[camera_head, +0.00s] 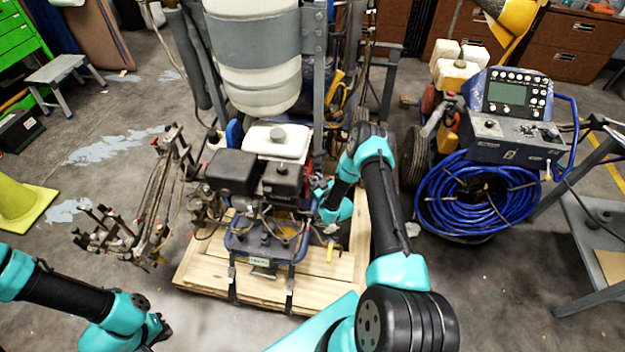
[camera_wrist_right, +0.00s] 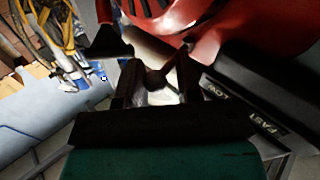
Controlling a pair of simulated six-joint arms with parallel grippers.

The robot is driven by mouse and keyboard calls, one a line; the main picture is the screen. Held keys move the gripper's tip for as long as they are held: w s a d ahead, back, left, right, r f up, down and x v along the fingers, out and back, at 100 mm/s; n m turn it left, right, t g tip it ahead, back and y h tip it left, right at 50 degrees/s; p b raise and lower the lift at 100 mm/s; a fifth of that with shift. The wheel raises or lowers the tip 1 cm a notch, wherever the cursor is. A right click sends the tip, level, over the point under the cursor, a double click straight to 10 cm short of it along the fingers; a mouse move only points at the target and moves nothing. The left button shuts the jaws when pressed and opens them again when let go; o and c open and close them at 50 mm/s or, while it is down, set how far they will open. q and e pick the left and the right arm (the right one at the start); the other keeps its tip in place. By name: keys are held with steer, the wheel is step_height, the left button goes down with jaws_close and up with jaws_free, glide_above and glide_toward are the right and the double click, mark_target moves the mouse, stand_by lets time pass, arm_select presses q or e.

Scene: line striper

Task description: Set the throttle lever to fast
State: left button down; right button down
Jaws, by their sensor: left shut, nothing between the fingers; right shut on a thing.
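The line striper's engine (camera_head: 232,172) is in the middle of the head view, on the machine's frame. My right gripper (camera_wrist_right: 160,86) is at the engine's right side, where the arm and engine parts mostly hide it in the head view. In the right wrist view its fingers are shut on the throttle lever (camera_wrist_right: 157,76), a small dark piece, mostly covered. A label plate with FAST and SLOW (camera_wrist_right: 262,120) lies to the right of the fingers. My left gripper (camera_head: 160,335) is shut and empty at the lower left of the head view, away from the engine.
A red engine cover (camera_wrist_right: 215,25) is close above the fingers in the wrist view. The striper stands on a wooden pallet (camera_head: 205,270). A blue hose coil (camera_head: 475,195) and control console (camera_head: 512,125) stand to the right.

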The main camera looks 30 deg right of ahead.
mark_target(315, 177)
steer(key=shift+w+d+r, duration=0.15)
steer(key=shift+r, duration=0.05)
steer(key=c, duration=1.2)
jaws_free()
steer(key=o, duration=0.4)
steer(key=shift+f, duration=0.1)
steer(key=shift+c, duration=0.2)
steer(key=shift+r, duration=0.5)
step_height(315, 177, up, 2)
steer(key=shift+r, duration=0.15)
steer(key=s+a+r, duration=0.1)
steer(key=s+a, duration=0.8)
steer(key=s, duration=0.4)
steer(key=shift+a+r, duration=0.3)
steer(key=shift+r, duration=0.05)
